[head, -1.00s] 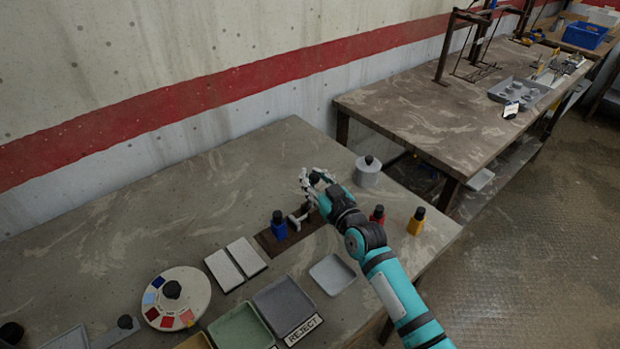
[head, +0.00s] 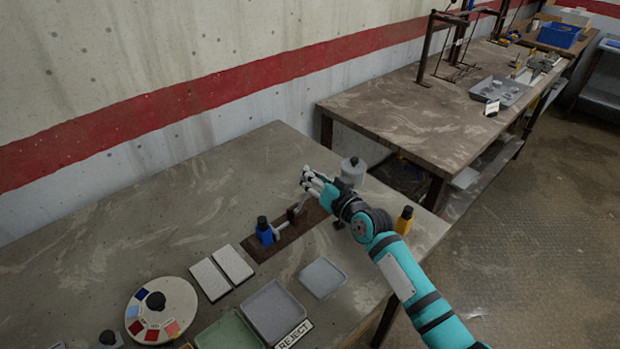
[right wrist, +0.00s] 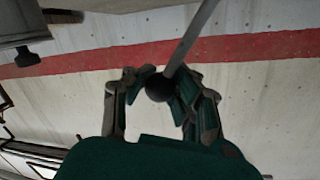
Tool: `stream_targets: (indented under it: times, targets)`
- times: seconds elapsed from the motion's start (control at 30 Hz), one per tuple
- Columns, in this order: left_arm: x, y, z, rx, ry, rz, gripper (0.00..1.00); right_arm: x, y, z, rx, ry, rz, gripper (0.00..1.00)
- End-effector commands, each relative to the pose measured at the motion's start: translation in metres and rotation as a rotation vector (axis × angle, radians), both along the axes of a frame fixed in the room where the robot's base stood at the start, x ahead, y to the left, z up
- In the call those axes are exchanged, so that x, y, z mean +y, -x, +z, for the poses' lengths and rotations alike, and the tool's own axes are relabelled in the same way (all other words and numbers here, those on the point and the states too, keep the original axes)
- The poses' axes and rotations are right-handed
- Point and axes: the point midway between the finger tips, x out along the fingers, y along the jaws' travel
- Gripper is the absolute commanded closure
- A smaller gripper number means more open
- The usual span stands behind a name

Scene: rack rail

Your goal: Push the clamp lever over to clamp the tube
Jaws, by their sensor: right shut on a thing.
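The clamp stands on a dark brown base plate (head: 286,238) on the near bench. Its grey lever (head: 301,204) slants up to the right toward my right gripper (head: 313,182). In the right wrist view the lever is a thin grey rod (right wrist: 190,42) ending in a black ball knob (right wrist: 158,88). The right gripper (right wrist: 160,90) is shut on that knob. A blue block with a black cap (head: 265,232) stands at the left part of the plate, with a short pale piece beside it. I cannot tell which part is the tube. My left gripper is not in view.
A grey cylinder (head: 353,171) stands close behind the gripper. A yellow bottle (head: 404,221) stands right of my arm. The bench's back left is clear.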

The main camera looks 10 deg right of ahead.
Motion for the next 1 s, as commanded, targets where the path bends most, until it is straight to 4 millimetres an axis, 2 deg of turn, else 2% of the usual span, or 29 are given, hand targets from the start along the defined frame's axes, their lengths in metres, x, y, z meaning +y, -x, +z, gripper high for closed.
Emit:
stream_targets:
  times: [0.03, 0.33, 0.37, 0.6, 0.87, 1.0]
  targets:
    - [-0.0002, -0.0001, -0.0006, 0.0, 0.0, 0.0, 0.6, -0.0025, 0.0019, -0.0099, 0.018, 0.009, -0.001, 1.0]
    - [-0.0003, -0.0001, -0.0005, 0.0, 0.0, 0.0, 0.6, -0.0026, 0.0019, -0.0105, 0.019, 0.011, 0.0, 1.0]
    - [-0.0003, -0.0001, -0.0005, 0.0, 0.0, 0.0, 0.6, -0.0026, 0.0019, -0.0105, 0.019, 0.011, 0.0, 0.78]
    - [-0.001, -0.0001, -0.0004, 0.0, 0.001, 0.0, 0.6, -0.0015, 0.0011, -0.0061, 0.011, 0.007, 0.0, 0.49]
    - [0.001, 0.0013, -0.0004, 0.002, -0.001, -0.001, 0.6, -0.0012, 0.0014, -0.0036, 0.007, 0.003, 0.0, 0.49]
    - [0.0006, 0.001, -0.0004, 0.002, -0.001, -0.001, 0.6, -0.0059, 0.0102, -0.0025, 0.005, 0.004, 0.001, 0.49]
